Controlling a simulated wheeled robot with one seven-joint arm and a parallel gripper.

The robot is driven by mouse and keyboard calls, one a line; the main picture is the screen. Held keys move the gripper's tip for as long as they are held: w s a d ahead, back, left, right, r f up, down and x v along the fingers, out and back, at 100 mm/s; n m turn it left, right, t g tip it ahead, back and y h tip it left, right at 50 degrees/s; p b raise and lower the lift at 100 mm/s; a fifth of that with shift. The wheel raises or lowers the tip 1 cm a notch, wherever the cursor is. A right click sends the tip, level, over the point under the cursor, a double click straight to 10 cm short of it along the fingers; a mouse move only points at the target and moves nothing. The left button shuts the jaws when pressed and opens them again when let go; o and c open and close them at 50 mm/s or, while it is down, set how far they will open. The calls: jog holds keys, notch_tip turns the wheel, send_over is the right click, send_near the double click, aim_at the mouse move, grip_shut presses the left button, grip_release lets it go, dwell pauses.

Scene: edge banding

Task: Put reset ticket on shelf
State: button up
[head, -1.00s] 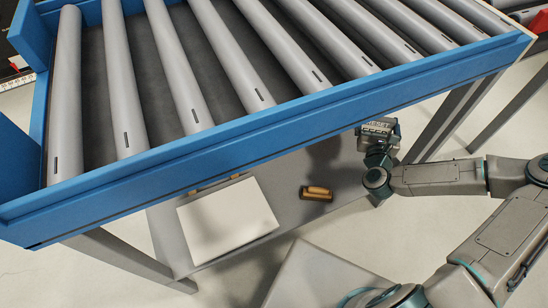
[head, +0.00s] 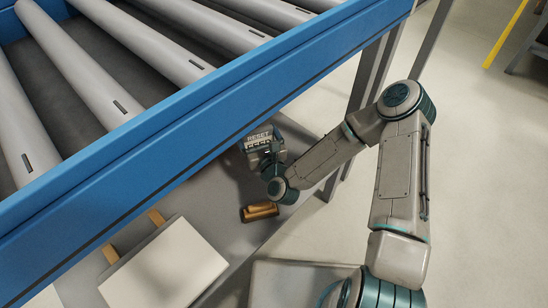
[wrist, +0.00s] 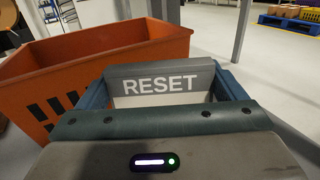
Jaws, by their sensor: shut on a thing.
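The reset ticket (head: 259,137) is a grey plate with white RESET lettering. It also shows in the wrist view (wrist: 161,86), upright between the blue fingers. My gripper (head: 264,148) is shut on it, under the front blue rail of the conveyor. The grey shelf (head: 228,218) lies below the rollers, and the ticket appears held above its right part. Whether the ticket touches the shelf cannot be told. The ticket's lower part is hidden by the gripper in the wrist view.
A white box (head: 165,268) lies on the shelf at left, with a wooden piece behind it. A brown wooden-handled tool (head: 260,211) lies just below my gripper. A blue-framed roller conveyor (head: 200,130) hangs over the shelf. An orange bin (wrist: 105,62) stands beyond the ticket.

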jog(key=d+f+b, duration=0.1)
jog(key=d+f, duration=0.1)
jog(key=d, duration=0.1)
jog(key=d+f+b, duration=0.1)
jog(key=d+f, duration=0.1)
jog(key=d, duration=0.1)
jog(key=w+d+f+b, duration=0.1)
jog(key=d+f, duration=0.1)
jog(key=d, duration=0.2)
jog(key=shift+w+f+b, duration=0.1)
jog(key=shift+f+b, duration=0.05)
jog(key=shift+b, duration=0.25)
jog(key=shift+f+b, duration=1.15)
jog(key=shift+f, duration=0.75)
jog(key=shift+f, duration=0.1)
jog(key=shift+f, duration=0.2)
jog(key=o, duration=0.8)
jog(key=shift+r, duration=0.1)
jog(key=shift+c, duration=0.2)
jog(key=shift+r, duration=0.15)
jog(key=p+v, duration=0.3)
jog(key=v, duration=0.9)
jog(key=shift+d, duration=0.1)
